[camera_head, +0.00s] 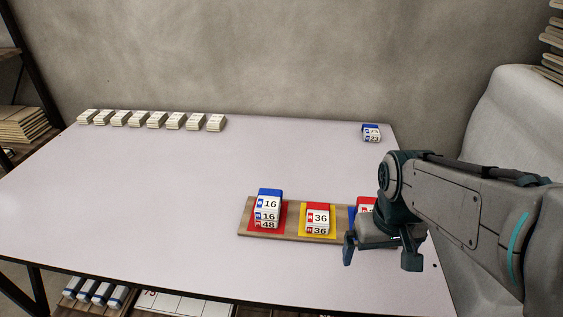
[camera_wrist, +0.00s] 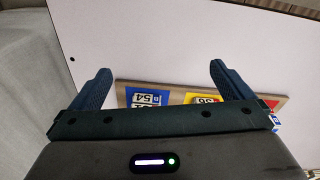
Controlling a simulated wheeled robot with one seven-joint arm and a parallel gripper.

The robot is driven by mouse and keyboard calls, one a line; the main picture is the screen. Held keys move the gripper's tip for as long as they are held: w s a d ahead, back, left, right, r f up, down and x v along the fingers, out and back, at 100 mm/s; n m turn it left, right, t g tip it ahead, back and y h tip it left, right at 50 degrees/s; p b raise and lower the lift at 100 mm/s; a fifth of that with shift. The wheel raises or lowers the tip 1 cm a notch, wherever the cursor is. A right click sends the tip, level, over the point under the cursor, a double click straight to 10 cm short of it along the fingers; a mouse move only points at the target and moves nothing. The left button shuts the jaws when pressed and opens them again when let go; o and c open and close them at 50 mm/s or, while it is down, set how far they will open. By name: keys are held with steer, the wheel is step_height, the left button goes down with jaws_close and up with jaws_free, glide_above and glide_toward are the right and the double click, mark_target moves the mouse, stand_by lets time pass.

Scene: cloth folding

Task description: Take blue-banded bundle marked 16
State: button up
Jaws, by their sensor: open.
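The blue-banded bundle marked 16 (camera_head: 268,203) tops a stack on the red square at the left end of a wooden board (camera_head: 246,228). Below it in the stack show labels 16 and 48. My gripper (camera_head: 380,255) is open and empty over the right end of the board, well to the right of that stack. In the wrist view my gripper (camera_wrist: 160,78) has its fingers spread wide. A blue square with a bundle marked 54 (camera_wrist: 148,99) lies between them. A small part of a blue-and-white bundle (camera_wrist: 275,121) shows beside the right finger, mostly hidden.
Bundles marked 36 (camera_head: 317,218) sit on the yellow square mid-board. A red-topped bundle (camera_head: 366,204) at the right is partly hidden by my gripper. A blue-topped stack (camera_head: 371,133) stands at the back right. Several pale bundles (camera_head: 147,120) line the back left.

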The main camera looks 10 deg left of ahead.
steer(key=w+a+r+n+g+h+p, duration=0.1)
steer(key=w+a+r+n+h+p, duration=0.1)
steer(key=w+a+r+n+p, duration=0.75)
steer(key=n+h+p, duration=0.2)
steer(key=n+p, duration=0.3)
steer(key=n, duration=0.2)
glide_above(267, 198)
steer(key=a, duration=0.3)
steer(key=shift+m, duration=0.25)
steer(key=f, duration=1)
steer(key=shift+s+d, duration=0.15)
steer(key=shift+s, duration=0.05)
steer(key=shift+d+p+x, duration=0.15)
steer(key=shift+p+x, duration=0.15)
steer(key=shift+x, duration=1)
steer(key=shift+d+p+x, duration=0.1)
steer(key=shift+p+x, duration=0.2)
steer(key=shift+x, duration=1.05)
steer(key=shift+w+r, duration=0.1)
steer(key=shift+r, duration=0.05)
steer(key=c, duration=0.9)
